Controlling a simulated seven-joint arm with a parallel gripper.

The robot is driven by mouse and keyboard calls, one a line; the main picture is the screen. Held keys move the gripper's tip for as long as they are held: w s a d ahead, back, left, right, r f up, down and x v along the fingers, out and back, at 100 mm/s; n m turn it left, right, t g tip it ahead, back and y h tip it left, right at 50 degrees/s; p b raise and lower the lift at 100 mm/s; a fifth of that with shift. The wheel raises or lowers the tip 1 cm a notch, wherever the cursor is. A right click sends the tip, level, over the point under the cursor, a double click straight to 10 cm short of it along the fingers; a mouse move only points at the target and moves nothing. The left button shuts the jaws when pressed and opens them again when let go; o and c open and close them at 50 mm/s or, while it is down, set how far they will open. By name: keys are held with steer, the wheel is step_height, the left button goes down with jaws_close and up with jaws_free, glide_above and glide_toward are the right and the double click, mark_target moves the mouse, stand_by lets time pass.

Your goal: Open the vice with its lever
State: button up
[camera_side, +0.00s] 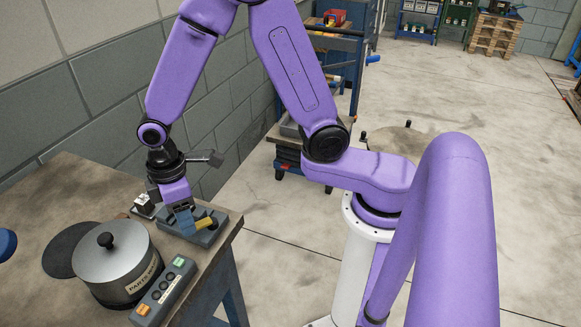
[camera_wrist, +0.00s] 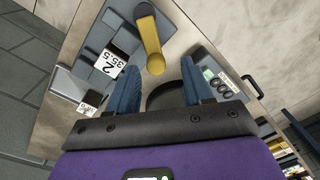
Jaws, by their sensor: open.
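The grey vice (camera_side: 190,232) sits near the corner of the bench, with its yellow lever (camera_side: 206,223) on top. In the wrist view the vice (camera_wrist: 96,36) is at the top left and the yellow lever (camera_wrist: 149,38) points down the picture. My gripper (camera_side: 186,222) is over the vice, its blue fingers close to the lever. In the wrist view my gripper (camera_wrist: 160,67) is open, and the lever's rounded end shows between the fingertips. I cannot tell whether a finger touches it. A label reading "2 35.5" (camera_wrist: 111,63) is beside the lever.
A metal pot with a black knob (camera_side: 118,262) stands left of the vice, with a dark disc (camera_side: 68,250) behind it. A button box (camera_side: 165,290) lies in front, near the bench edge. A small block (camera_side: 145,205) is behind the vice, near the wall.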

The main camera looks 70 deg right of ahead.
step_height(320, 180, up, 16)
steer(key=s+d+f+n, duration=0.1)
steer(key=s+d+f, duration=0.2)
steer(key=s+d, duration=0.3)
steer(key=s+d+f+n, duration=0.1)
steer(key=s+d+f, duration=0.2)
steer(key=s, duration=1)
steer(key=shift+s+d+f+t, duration=0.3)
steer(key=shift+s+d, duration=0.1)
steer(key=shift+d, duration=0.95)
